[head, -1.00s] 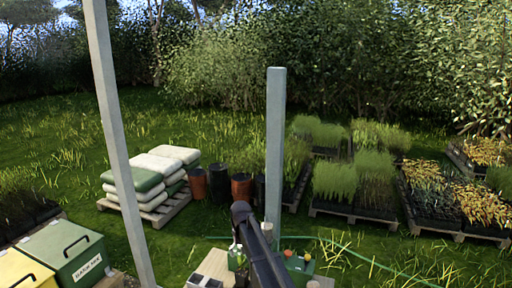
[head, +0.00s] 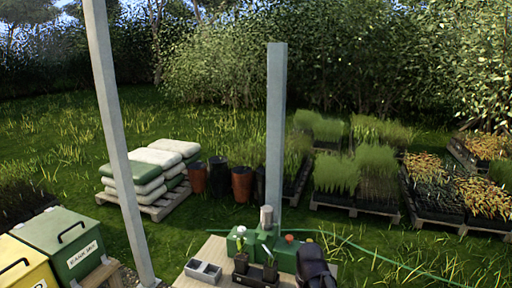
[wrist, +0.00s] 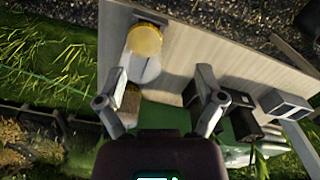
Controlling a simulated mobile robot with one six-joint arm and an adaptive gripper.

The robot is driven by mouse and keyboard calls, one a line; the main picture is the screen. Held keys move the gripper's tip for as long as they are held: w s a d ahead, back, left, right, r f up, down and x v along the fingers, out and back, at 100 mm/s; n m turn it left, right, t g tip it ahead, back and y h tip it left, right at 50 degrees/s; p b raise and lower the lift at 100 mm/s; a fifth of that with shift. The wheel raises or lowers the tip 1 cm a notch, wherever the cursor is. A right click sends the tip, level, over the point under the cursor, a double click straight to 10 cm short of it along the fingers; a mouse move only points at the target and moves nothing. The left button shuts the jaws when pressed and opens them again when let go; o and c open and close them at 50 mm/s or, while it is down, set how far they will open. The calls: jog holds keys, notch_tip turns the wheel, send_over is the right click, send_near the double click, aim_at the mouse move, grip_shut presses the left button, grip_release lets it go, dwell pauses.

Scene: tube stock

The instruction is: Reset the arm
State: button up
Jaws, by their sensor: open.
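My gripper (wrist: 162,78) is open in the wrist view, its two fingers spread apart with nothing held between them. It is above the pale worktable (wrist: 187,45), which also shows at the bottom of the head view (head: 213,250). A yellow round-topped item (wrist: 145,40) shows beyond the fingertips, with a pale round shape under it. A dark part of my arm (head: 315,264) is at the table's right side in the head view; my fingers cannot be made out there.
On the table are a green block (head: 286,258), small black plant pots (head: 241,263), a grey two-hole block (head: 203,270) and a grey cylinder (head: 266,217). A metal post (head: 275,130) stands behind. Lidded bins (head: 78,245) are at left. Open grass lies beyond.

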jog(key=s, duration=0.1)
jog(key=s+d+f, duration=0.1)
jog(key=s+d, duration=0.1)
jog(key=s, duration=0.1)
jog(key=shift+f+b, duration=0.15)
jog(key=shift+b, duration=0.15)
